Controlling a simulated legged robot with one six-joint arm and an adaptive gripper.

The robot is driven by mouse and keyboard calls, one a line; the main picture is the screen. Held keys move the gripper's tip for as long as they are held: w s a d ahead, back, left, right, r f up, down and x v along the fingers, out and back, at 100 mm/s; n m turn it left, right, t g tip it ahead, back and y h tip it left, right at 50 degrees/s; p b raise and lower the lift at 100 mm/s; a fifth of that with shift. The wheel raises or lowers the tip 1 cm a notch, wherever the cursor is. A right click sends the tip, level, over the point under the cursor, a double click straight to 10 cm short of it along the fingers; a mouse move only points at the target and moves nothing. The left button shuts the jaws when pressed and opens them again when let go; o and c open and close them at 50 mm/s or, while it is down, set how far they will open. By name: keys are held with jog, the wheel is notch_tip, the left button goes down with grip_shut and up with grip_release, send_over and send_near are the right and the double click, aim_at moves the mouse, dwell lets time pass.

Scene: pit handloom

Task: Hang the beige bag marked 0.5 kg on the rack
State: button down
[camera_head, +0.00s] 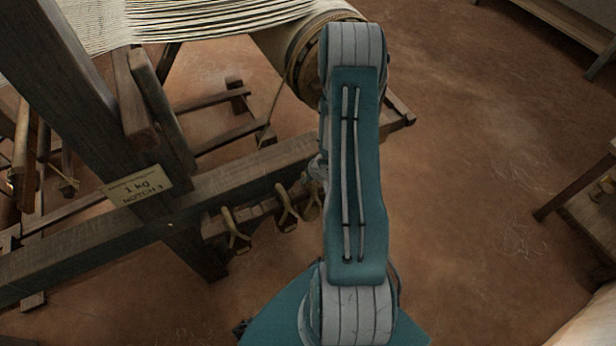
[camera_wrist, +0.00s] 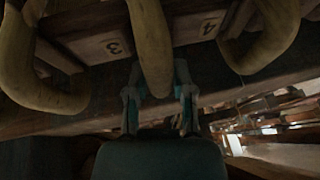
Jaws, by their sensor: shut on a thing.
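No beige bag can be made out in either view. The rack (camera_head: 262,208) is a dark wooden bar with tan curved hooks (camera_head: 287,207) at the loom's side. In the wrist view its number plates 3 (camera_wrist: 113,46) and 4 (camera_wrist: 209,26) appear upside down. My gripper (camera_wrist: 159,100) has one finger on each side of the tip of the middle hook (camera_wrist: 152,45) and looks shut on it. Anything behind that hook is hidden.
The loom's dark post and beam stand on the left, with a sign (camera_head: 138,188) reading 1 kg, notch 3. A cloth roll (camera_head: 300,40) is behind my arm. Two more hooks (camera_wrist: 30,70) (camera_wrist: 262,45) flank my gripper. Open brown floor (camera_head: 470,170) lies on the right.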

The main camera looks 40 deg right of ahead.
jog(key=shift+a+f, duration=0.1)
jog(key=shift+f, duration=0.2)
dwell(0.6)
jog(key=shift+c, duration=2)
grip_release()
jog(key=v, duration=1.1)
jog(key=shift+s+r, duration=0.2)
jog(key=shift+r, duration=0.15)
